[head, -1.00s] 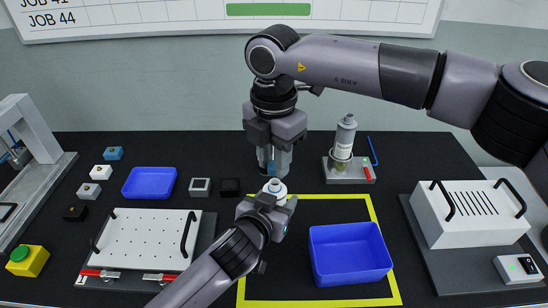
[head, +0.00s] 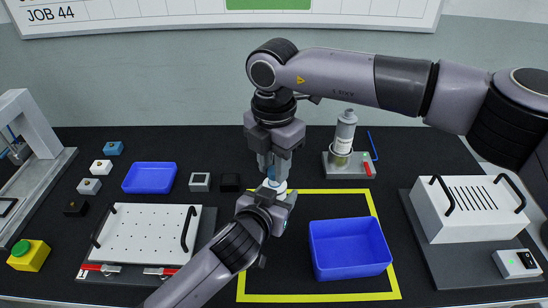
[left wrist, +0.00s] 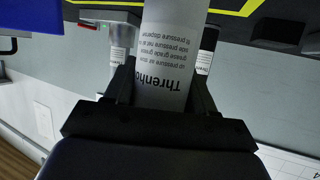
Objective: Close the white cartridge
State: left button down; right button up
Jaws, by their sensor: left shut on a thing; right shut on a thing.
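The white cartridge (head: 280,187) is upright in my left gripper (head: 268,198), with only its top showing in the head view. The left wrist view shows its printed body (left wrist: 165,60) between the two fingers (left wrist: 165,95). My right gripper (head: 276,165) points down from above, shut on a small blue piece (head: 273,176), probably a cap. The blue piece is at the cartridge's top and appears to touch it. The fingers hide much of it, so I cannot tell whether it is seated.
A second labelled cartridge (head: 345,132) stands in a grey holder (head: 348,170) behind to the right. A blue bin (head: 349,250) sits inside a yellow outline. A smaller blue tray (head: 150,178) and a white perforated plate (head: 145,238) lie left. A slotted white box (head: 468,212) stands right.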

jog(key=shift+f, duration=0.5)
dwell(0.5)
jog(key=o, duration=1)
